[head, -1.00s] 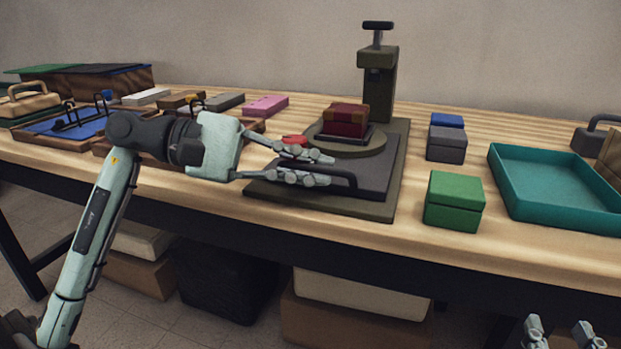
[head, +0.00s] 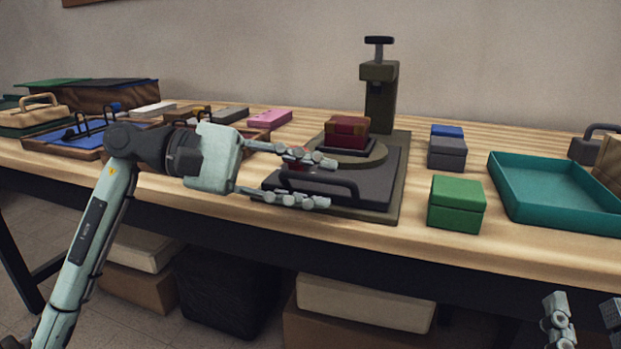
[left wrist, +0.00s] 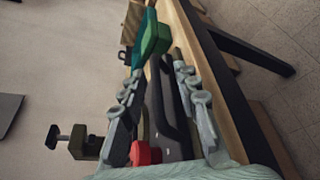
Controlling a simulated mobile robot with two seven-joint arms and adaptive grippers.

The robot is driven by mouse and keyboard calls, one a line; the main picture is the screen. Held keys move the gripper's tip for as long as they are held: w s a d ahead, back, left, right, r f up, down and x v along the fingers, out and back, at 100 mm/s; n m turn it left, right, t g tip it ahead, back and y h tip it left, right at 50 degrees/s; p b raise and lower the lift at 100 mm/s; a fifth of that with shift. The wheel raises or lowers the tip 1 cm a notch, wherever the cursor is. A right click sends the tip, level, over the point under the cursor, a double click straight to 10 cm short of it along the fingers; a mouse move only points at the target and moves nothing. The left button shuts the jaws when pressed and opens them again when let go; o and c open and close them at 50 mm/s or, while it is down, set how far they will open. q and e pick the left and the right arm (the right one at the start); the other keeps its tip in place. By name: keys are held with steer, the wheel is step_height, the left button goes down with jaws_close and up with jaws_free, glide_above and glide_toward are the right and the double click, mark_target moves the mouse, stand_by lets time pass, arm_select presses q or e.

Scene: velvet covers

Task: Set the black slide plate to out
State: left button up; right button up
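The black slide plate (head: 372,190) lies on the olive base (head: 397,205) of a press, close to the base's front edge. Its dark bar handle (head: 340,187) also shows in the left wrist view (left wrist: 170,118). A round olive disc (head: 372,160) on the plate bears a dark red box (head: 346,131). My left gripper (head: 329,182) is open at the handle, with one finger on either side of it; I cannot tell whether they touch it. A red knob (left wrist: 146,153) shows by one finger. My right gripper (head: 585,312) is open and empty at the bottom right, away from the press.
A green box (head: 456,204), a grey box (head: 447,152) and a blue box (head: 447,131) stand right of the press, beside a teal tray (head: 560,205). Wooden trays and several small blocks lie to the left. The press column (head: 380,95) rises behind the plate.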

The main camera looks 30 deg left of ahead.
arm_select(q)
steer(key=shift+a+r, duration=0.1)
steer(key=shift+a, duration=0.15)
steer(key=v, duration=1.1)
steer(key=shift+s+a, duration=0.2)
steer(key=shift+s, duration=0.05)
